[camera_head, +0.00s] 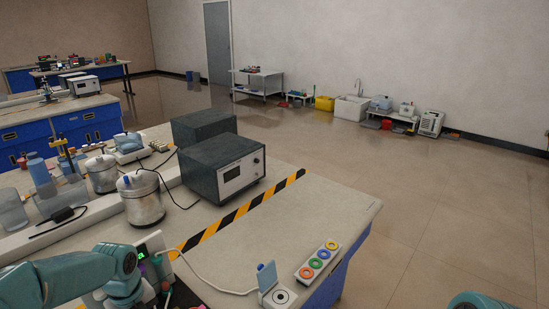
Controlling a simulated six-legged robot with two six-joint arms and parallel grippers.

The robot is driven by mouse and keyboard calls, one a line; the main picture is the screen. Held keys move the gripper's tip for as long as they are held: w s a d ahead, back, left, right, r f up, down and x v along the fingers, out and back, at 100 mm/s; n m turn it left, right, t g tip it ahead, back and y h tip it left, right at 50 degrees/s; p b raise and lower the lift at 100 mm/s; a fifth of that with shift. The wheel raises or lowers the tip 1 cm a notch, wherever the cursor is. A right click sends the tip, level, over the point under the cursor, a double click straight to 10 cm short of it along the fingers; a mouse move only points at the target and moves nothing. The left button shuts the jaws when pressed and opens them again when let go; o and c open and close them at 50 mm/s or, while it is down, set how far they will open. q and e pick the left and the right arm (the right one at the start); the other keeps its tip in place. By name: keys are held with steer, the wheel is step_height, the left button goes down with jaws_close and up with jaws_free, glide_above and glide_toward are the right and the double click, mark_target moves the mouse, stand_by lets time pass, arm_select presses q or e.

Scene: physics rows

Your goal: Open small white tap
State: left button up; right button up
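A small pale tap (358,87) rises from the back of a white sink unit (350,108) against the far wall. It is far across the room and too small to tell whether it is open or shut. A teal part of my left arm (70,279) shows at the lower left, well away from the sink; I cannot make out its gripper. Only a teal edge of my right arm (480,301) shows at the bottom right. Its gripper is out of the picture.
A lab bench (335,205) with metal pots, dark instrument boxes (225,165) and coloured rings stands between me and the sink. Low tables flank the sink, with a yellow bin (324,103) at its left. Open floor (430,185) lies right of the bench.

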arm_select(q)
steer(key=shift+s+d+r, duration=0.1)
steer(key=shift+s, duration=0.05)
steer(key=shift+w+f, duration=0.2)
steer(key=shift+f, duration=0.05)
steer(key=shift+s+f, duration=0.15)
steer(key=shift+r, duration=0.3)
stand_by(0.5)
jaws_close()
steer(key=n, duration=0.4)
steer(key=shift+f, duration=0.1)
steer(key=n, duration=0.3)
